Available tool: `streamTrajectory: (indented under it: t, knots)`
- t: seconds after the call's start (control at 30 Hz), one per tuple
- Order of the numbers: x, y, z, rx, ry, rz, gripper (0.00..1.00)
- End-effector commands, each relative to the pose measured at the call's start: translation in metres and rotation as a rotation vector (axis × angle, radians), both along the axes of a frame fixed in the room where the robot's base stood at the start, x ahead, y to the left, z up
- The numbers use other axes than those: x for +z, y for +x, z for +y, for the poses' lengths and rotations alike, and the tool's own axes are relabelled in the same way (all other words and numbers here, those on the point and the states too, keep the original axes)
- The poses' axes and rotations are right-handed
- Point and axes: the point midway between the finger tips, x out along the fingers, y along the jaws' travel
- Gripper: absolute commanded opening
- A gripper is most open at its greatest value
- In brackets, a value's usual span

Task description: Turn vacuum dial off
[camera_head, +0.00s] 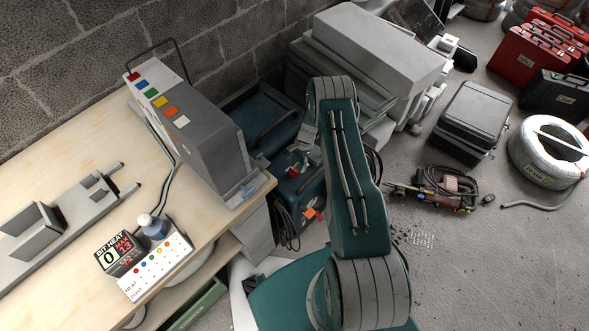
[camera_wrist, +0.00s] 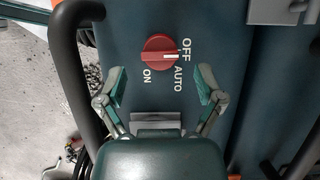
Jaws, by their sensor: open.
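The red vacuum dial (camera_wrist: 160,56) sits on the teal vacuum body (camera_wrist: 120,25) in the wrist view. OFF, AUTO and ON are printed around it. Its white mark lies to the right, around the OFF and AUTO labels; I cannot tell exactly which it marks. My gripper (camera_wrist: 161,84) is open and empty, with one finger on each side of the dial's lower area. The fingers look apart from the dial. In the head view the vacuum (camera_head: 309,193) is beside the bench, and my arm partly hides it and the gripper.
A dark curved handle (camera_wrist: 70,75) runs along the vacuum's left side. In the head view a workbench (camera_head: 55,150) with a grey unit (camera_head: 205,140) stands left. Grey cases (camera_head: 375,45) are behind my arm. A white conduit reel (camera_head: 548,155) and a red tool (camera_head: 450,190) lie right.

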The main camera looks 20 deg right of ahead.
Motion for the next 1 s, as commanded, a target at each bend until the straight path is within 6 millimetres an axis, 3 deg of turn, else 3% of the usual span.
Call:
streamTrajectory:
  t: [0.2,0.4,1.0]
  knots:
    - [0.044,0.008,-0.018,-0.002,-0.001,-0.002,0.86]
    - [0.071,0.013,-0.029,-0.001,-0.001,-0.001,0.86]
    - [0.078,0.013,-0.031,-0.001,0.001,0.001,0.86]
